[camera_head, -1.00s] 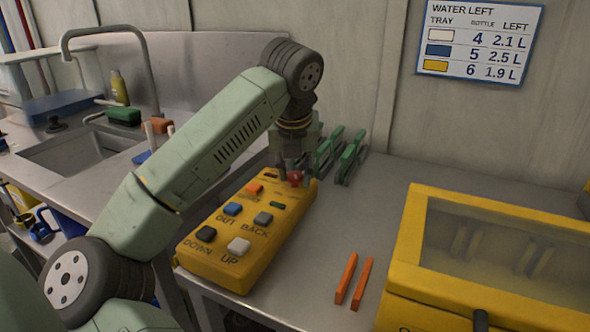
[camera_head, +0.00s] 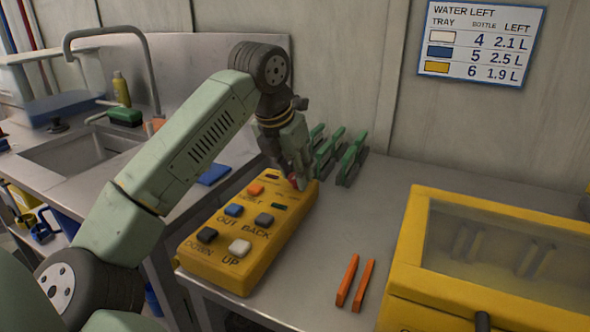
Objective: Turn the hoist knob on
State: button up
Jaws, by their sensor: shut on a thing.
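The yellow hoist control box (camera_head: 223,268) lies on the metal bench, with OUT, BACK, DOWN and UP buttons on its top. The red knob (camera_head: 294,182) sits at the box's far end, partly hidden by my fingers. My gripper (camera_head: 299,182) comes down on it from above, tilted, with its fingers shut on the knob. The exact fit of the fingers around the knob is too small to tell.
Green clips (camera_head: 350,160) stand just behind and right of my gripper. Two orange sticks (camera_head: 355,282) lie on the bench, left of a yellow case with a clear lid (camera_head: 417,245). A sink (camera_head: 75,150) is at the left. The bench between the box and case is mostly clear.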

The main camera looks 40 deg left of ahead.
jog(key=m, duration=0.2)
jog(key=m+h+p, duration=0.1)
jog(key=m, duration=0.1)
jog(key=shift+a+r+h+p, duration=0.15)
jog(key=shift+h+p, duration=0.15)
jog(key=shift+w+m+h+p, duration=0.1)
jog(key=shift+m+h+p, duration=0.25)
jog(key=shift+m, duration=0.45)
jog(key=o, duration=1.2)
jog(key=shift+c, duration=0.2)
jog(key=v, duration=1.2)
jog(key=shift+w, duration=0.2)
